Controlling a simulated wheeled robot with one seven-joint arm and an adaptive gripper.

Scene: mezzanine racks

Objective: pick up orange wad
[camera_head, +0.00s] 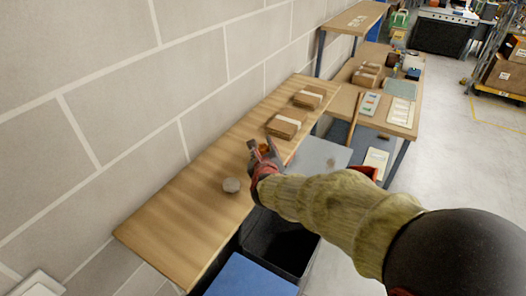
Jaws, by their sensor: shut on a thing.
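The orange wad (264,148) shows as a small orange patch between the fingers of my gripper (262,151). My gripper is shut on it, over the right edge of the long wooden shelf (185,225). The fingers hide most of the wad. I cannot tell whether the wad touches the wood. My arm reaches in from the lower right.
Cardboard boxes (286,124) with pale bands lie farther back. A black bin (283,243) and a blue surface (250,277) are below. The near wood is clear.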

